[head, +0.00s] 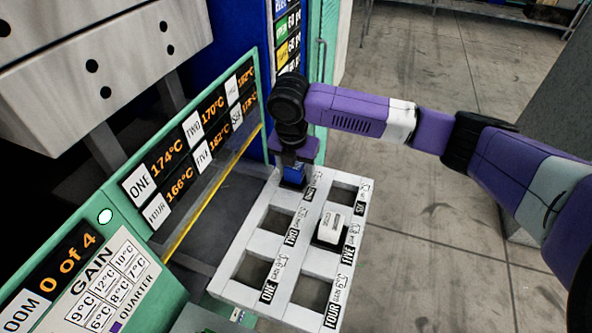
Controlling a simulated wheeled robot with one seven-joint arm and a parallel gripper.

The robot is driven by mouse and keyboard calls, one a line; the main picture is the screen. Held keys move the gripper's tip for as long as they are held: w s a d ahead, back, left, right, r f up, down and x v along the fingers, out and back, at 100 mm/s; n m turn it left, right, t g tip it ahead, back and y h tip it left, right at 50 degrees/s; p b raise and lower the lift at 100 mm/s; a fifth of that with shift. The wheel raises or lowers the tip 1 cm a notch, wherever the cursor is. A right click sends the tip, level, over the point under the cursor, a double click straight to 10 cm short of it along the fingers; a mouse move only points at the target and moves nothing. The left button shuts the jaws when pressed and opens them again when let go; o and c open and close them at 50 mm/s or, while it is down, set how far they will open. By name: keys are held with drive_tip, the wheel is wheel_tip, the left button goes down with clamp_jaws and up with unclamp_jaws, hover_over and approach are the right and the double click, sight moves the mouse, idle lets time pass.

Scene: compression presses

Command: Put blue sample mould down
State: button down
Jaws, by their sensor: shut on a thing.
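My gripper (295,162), at the end of the purple arm, points down and is shut on the blue sample mould (292,176). The mould is at the far left corner of the white tray (234,289), over the place by the label that looks like THREE. It hides most of that opening, and I cannot tell whether it sits in it or just above. The fingertips are small and partly hidden by the wrist.
A white block (331,225) stands in the tray place labelled FIVE. The ONE, TWO, FOUR and SIX openings look empty. A green-framed display panel (200,140) stands close left of the tray. Grey floor (440,230) lies open to the right.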

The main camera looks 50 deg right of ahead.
drive_tip(key=shift+f, duration=0.3)
drive_tip(key=shift+f, duration=0.3)
drive_tip(key=shift+c, duration=2.2)
unclamp_jaws()
drive_tip(key=shift+s+f, duration=0.1)
drive_tip(key=shift+f, duration=0.05)
drive_tip(key=shift+r, duration=0.35)
drive_tip(key=r, duration=0.4)
drive_tip(key=a+r, duration=0.1)
drive_tip(key=r, duration=0.8)
drive_tip(key=shift+s+a, duration=0.2)
drive_tip(key=shift+a, duration=0.15)
drive_tip(key=shift+f, duration=0.1)
